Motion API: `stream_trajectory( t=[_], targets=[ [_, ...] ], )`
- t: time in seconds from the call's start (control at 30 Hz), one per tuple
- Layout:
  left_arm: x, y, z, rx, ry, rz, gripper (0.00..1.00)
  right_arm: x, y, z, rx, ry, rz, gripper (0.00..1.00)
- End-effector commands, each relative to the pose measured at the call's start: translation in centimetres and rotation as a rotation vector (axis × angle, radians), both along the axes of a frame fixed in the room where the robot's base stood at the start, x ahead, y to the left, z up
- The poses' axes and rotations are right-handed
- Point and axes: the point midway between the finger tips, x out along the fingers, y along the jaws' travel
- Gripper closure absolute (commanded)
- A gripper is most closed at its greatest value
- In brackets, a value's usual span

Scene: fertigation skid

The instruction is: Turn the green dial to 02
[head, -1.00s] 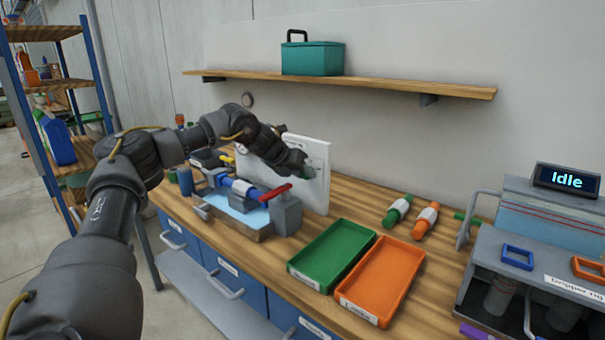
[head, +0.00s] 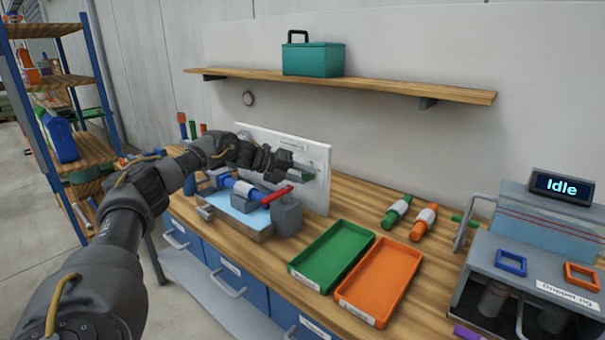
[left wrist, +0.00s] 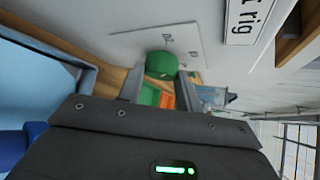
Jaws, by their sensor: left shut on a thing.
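The green dial (left wrist: 162,65) sticks out from the white panel (head: 262,137), which stands upright at the back of the bench. In the left wrist view the dial sits between the fingertips of my left gripper (left wrist: 160,82). In the head view my left gripper (head: 306,171) reaches the right part of the panel from the left and is shut on the dial. The gripper hides most of the dial there, and I cannot read its marks or setting. My right gripper is not in view.
A vise-like fixture with a red handle (head: 277,195) stands close below my left forearm. A green tray (head: 330,257), an orange tray (head: 380,280) and two capped cylinders lie to the right. A machine showing "Idle" (head: 562,185) stands far right. A shelf (head: 340,88) hangs above.

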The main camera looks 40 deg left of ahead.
Motion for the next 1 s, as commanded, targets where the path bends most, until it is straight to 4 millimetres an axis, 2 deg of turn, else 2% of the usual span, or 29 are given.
stream_trajectory(
  t=[0.4,1.0],
  targets=[
    [0.0,0.3,-0.4,-0.264,-0.006,0.005,0.88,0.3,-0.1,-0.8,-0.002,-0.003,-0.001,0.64],
    [0.1,0.3,-0.3,-0.339,-0.007,0.003,0.88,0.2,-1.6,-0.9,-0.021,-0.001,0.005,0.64]
  ],
)
